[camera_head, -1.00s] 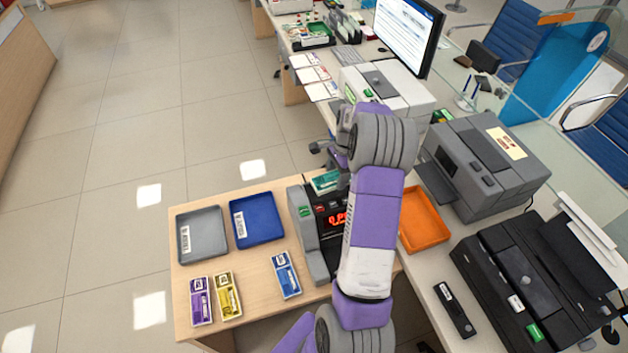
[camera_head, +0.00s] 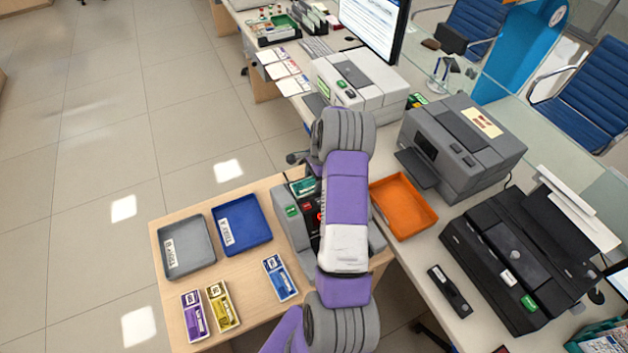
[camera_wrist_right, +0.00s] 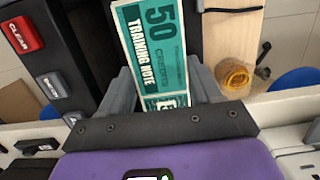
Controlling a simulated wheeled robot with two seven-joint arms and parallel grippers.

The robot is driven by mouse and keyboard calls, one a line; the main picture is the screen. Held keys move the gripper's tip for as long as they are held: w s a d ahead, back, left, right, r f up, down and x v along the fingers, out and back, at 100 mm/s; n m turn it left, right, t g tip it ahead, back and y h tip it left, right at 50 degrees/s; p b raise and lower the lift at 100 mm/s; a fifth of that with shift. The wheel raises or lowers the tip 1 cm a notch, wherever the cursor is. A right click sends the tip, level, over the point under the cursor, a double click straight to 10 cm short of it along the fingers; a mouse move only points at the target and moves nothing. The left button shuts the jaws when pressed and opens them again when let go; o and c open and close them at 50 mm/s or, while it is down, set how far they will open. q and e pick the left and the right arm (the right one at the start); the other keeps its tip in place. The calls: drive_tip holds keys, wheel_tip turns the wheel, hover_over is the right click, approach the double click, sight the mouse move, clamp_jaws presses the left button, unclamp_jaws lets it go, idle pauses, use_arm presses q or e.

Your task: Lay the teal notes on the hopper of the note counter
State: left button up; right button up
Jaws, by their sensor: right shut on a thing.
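The teal notes (camera_head: 303,186), printed 50, show at the far end of the note counter in the head view. The note counter (camera_head: 293,212) is a grey machine with a dark panel, partly hidden by my right arm. In the right wrist view my right gripper (camera_wrist_right: 164,80) is shut on the teal notes (camera_wrist_right: 155,45), which lie between its two grey fingers. The dark body of the counter (camera_wrist_right: 85,30), with its red CLEAR button, is beside and behind them. I cannot tell whether the notes touch the hopper. My left gripper is not in view.
Grey (camera_head: 187,247) and blue (camera_head: 242,224) trays lie left of the counter, with purple (camera_head: 194,315), yellow (camera_head: 222,307) and blue (camera_head: 280,278) note holders in front. An orange tray (camera_head: 402,206) and dark machines stand right. A small amber roll (camera_wrist_right: 235,75) lies beside the notes.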

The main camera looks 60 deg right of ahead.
drive_tip(key=shift+f, duration=0.15)
drive_tip(key=o, duration=1.2)
drive_tip(key=shift+r, duration=0.4)
wheel_tip(320, 180, up, 12)
drive_tip(key=d, duration=0.1)
drive_tip(key=shift+s+d+f+p, duration=0.25)
drive_tip(key=shift+s+p, duration=0.05)
drive_tip(key=shift+s, duration=0.15)
